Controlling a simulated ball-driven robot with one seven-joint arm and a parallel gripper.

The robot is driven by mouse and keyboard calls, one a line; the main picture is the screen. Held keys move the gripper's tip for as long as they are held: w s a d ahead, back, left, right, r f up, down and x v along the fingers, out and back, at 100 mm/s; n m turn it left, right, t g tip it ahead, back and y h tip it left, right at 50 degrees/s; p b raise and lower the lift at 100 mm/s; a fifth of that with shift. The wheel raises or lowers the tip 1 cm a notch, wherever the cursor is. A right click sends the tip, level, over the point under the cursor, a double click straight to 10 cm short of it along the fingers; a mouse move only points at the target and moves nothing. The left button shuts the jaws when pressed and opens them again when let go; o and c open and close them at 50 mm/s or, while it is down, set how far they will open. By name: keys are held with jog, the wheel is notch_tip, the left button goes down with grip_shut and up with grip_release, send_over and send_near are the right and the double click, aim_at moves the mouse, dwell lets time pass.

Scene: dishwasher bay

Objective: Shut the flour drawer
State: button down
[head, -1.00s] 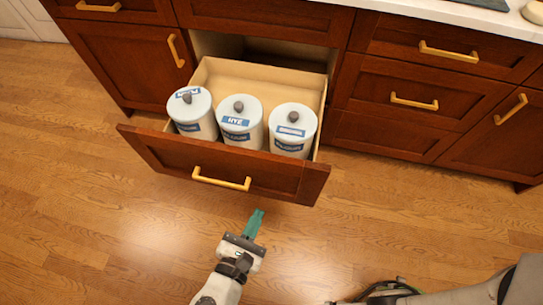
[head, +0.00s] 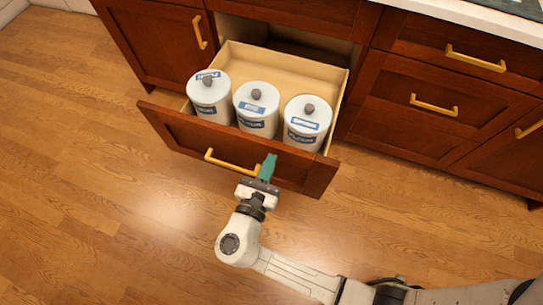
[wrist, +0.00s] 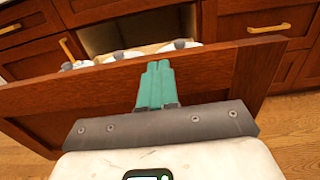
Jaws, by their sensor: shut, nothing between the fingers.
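The flour drawer (head: 170,128) stands pulled out of the dark red cabinet, with several labelled white canisters in a row inside, among them a middle canister (head: 257,112). Its yellow handle (head: 229,164) is on the front panel. My gripper (head: 269,162) has its teal fingers together and empty, at the drawer front just right of the handle. In the wrist view the gripper fingers (wrist: 158,68) point at the drawer front (wrist: 210,80), with tips near its upper edge. I cannot tell whether they touch it.
Closed drawers with yellow handles (head: 434,104) are on the right, under a pale countertop (head: 480,17). A closed cabinet door (head: 165,45) is on the left. The wooden floor (head: 110,220) in front is clear.

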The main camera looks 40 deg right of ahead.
jog(key=shift+x, duration=0.9)
jog(key=x, duration=1.8)
jog(key=shift+w+d+f+b, duration=0.15)
jog(key=shift+d+b, duration=0.1)
jog(key=shift+b, duration=0.1)
jog(key=b+x, duration=1.1)
jog(key=x, duration=1.2)
jog(key=shift+w, duration=0.1)
